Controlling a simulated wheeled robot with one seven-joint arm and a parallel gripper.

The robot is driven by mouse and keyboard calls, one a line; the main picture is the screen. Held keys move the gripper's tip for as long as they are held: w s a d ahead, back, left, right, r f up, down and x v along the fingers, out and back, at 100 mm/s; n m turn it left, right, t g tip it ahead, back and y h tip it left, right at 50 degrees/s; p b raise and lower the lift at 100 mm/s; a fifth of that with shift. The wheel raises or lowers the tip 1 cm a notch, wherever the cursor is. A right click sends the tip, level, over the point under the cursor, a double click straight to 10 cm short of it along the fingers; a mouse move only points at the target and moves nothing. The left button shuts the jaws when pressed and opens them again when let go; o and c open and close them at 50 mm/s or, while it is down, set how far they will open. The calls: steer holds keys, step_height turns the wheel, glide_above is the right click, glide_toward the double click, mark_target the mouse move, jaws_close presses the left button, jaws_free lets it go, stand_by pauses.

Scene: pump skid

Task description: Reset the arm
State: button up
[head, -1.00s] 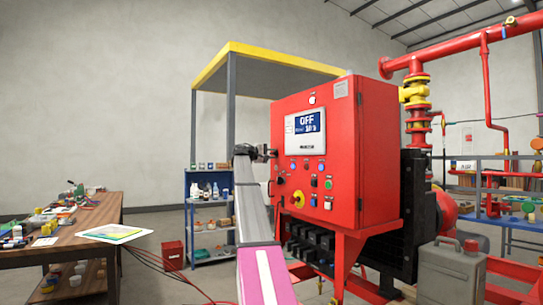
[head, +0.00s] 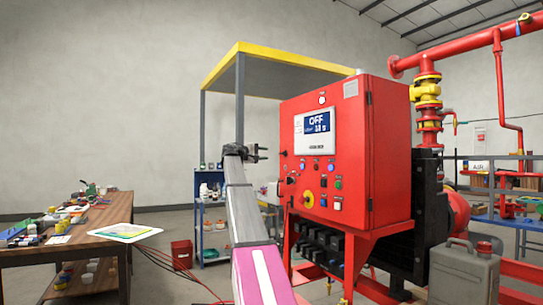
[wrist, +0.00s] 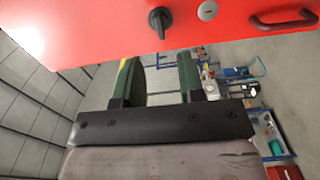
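My arm reaches forward in the head view. My gripper (head: 264,153) is just left of the red control cabinet (head: 390,150), with a small gap between it and the cabinet's edge. In the wrist view my gripper (wrist: 163,76) shows two dark green fingers held apart with nothing between them. The cabinet's red face (wrist: 100,25) fills the top of that view. A black rotary knob (wrist: 159,20) and a round lock (wrist: 207,11) sit beyond the fingertips. The cabinet's screen (head: 317,126) reads OFF.
A wooden workbench (head: 95,242) with tools and a sheet stands at the left. A blue shelf (head: 198,225) stands behind my arm. A yellow-topped frame (head: 270,72) rises behind the cabinet. A grey jerrycan (head: 462,277) and red piping (head: 450,50) are at the right. Red hoses lie on the floor.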

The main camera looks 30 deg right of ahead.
steer(key=shift+a, duration=0.5)
steer(key=s+a+f+n+t+y, duration=0.1)
steer(key=s+a+f+y, duration=0.3)
steer(key=f, duration=1.2)
steer(key=s+a+f+t+y, duration=0.15)
steer(key=a+f, duration=0.45)
steer(key=f, duration=1.1)
steer(key=s+a+f+n+y, duration=0.1)
steer(key=s+a+f+y, duration=0.3)
steer(key=f, duration=1.2)
steer(key=s+a+f+m+g+y, duration=0.1)
steer(key=s+a+f+y, duration=0.3)
steer(key=s+a+f, duration=0.6)
steer(key=s+a+f+m+g+y, duration=0.1)
steer(key=s+a+f+y, duration=0.3)
steer(key=s+a+f, duration=0.6)
steer(key=s+f+g, duration=0.1)
steer(key=s+f, duration=0.6)
steer(key=f, duration=0.1)
steer(key=shift+s+a+f, duration=0.15)
steer(key=shift+s+a, duration=0.05)
steer(key=shift+a, duration=0.2)
steer(key=shift+o, duration=0.2)
steer(key=shift+w+y, duration=0.1)
steer(key=shift+y, duration=0.15)
